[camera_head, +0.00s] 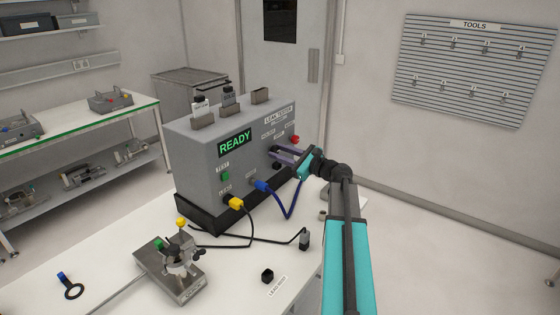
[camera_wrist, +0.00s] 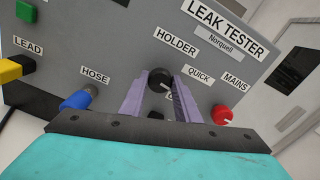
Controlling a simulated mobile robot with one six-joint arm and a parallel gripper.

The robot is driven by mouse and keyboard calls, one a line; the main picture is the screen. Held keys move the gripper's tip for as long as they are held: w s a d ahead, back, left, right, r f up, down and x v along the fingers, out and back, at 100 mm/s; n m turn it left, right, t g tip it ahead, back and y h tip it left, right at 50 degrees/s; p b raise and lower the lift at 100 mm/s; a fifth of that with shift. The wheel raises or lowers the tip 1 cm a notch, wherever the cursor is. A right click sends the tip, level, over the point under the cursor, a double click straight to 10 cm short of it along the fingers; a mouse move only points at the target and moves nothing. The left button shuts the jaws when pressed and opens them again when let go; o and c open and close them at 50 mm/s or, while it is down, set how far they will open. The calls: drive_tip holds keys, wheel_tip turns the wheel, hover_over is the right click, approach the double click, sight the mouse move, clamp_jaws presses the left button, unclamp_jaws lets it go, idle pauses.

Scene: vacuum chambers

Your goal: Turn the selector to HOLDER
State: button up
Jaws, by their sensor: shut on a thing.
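The selector (camera_wrist: 160,77) is a round black knob on the grey leak tester (camera_head: 205,150). The labels HOLDER (camera_wrist: 177,42) and QUICK (camera_wrist: 199,73) stand above it and to its right in the wrist view. A small pale mark shows on the knob's lower right, but its exact pointing is hard to tell. My gripper (camera_wrist: 160,84) has its two purple fingers on either side of the knob, shut on it. In the head view my gripper (camera_head: 284,153) reaches the panel from the right and hides the knob.
A red MAINS knob (camera_wrist: 222,114) is close right of the fingers. A blue hose plug (camera_wrist: 78,99) and yellow lead plug (camera_wrist: 12,70) sit left. The tester's screen (camera_head: 235,143) reads READY. A clamp fixture (camera_head: 172,266) and cables lie on the white bench.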

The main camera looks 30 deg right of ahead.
drive_tip(key=n+b, duration=0.1)
drive_tip(key=b, duration=0.1)
drive_tip(key=n+b, duration=0.3)
drive_tip(key=b, duration=0.1)
drive_tip(key=shift+f+n+b, duration=0.25)
drive_tip(key=shift+n+b, duration=0.05)
drive_tip(key=n+b, duration=0.5)
drive_tip(key=b, duration=0.1)
drive_tip(key=shift+b, duration=0.3)
drive_tip(key=n+b, duration=0.6)
drive_tip(key=b, duration=0.2)
drive_tip(key=shift+n, duration=0.3)
drive_tip(key=n+b, duration=0.3)
drive_tip(key=shift+r+b, duration=0.15)
drive_tip(key=shift+b, duration=0.25)
drive_tip(key=o, duration=1)
drive_tip(key=shift+o, duration=0.2)
drive_tip(key=shift+r, duration=0.1)
